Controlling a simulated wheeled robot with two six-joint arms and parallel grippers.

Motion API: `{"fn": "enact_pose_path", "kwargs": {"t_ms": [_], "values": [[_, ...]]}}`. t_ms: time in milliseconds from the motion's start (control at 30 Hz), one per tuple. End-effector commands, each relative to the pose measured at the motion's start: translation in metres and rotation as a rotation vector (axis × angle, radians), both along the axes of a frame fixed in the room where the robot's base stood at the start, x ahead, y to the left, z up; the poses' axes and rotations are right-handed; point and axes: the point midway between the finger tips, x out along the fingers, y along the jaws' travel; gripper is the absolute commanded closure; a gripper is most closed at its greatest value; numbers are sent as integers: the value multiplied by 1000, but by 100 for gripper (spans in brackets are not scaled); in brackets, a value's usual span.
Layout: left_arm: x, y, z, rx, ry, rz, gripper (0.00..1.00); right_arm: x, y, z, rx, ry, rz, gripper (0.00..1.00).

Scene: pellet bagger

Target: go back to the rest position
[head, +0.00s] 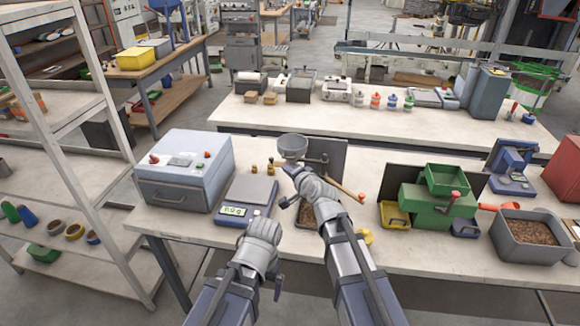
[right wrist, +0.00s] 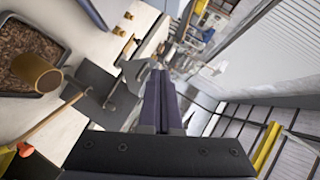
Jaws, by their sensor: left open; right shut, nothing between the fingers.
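My left gripper (head: 262,232) is the lower one in the head view, in front of the scale at the bench's front edge. It is open and nothing shows in it. My right gripper (head: 289,188) is above the bench, in front of the grey funnel (head: 292,148), and partly hides a tray of brown pellets (head: 306,215). In the right wrist view its fingers (right wrist: 160,95) are together and empty, pointing away from the pellet tray.
A scale (head: 248,196) and a grey box (head: 184,170) stand left. A wooden lever (head: 343,184) sticks out beside my right gripper. A green machine (head: 437,203) and pellet bin (head: 530,240) stand right. A shelf rack (head: 75,150) is far left.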

Motion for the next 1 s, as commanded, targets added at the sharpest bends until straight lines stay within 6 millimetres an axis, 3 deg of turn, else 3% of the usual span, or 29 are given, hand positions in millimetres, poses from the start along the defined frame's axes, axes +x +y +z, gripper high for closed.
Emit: {"fn": "enact_pose_path", "kwargs": {"t_ms": [233,367,500,633,800,1000], "values": [[0,0,0,0,0,0,1,-2,-1,-2,-12,6,6,100],[0,0,0,0,0,0,1,-22,-9,-25,-138,71,74,100],[0,0,0,0,0,0,1,-76,-36,-75,-417,243,239,100],[0,0,0,0,0,0,1,-127,-70,-111,-631,414,385,100],[0,0,0,0,0,0,1,-182,-107,-135,-796,593,521,100],[0,0,0,0,0,0,1,-237,-144,-146,-914,778,649,100]]}}
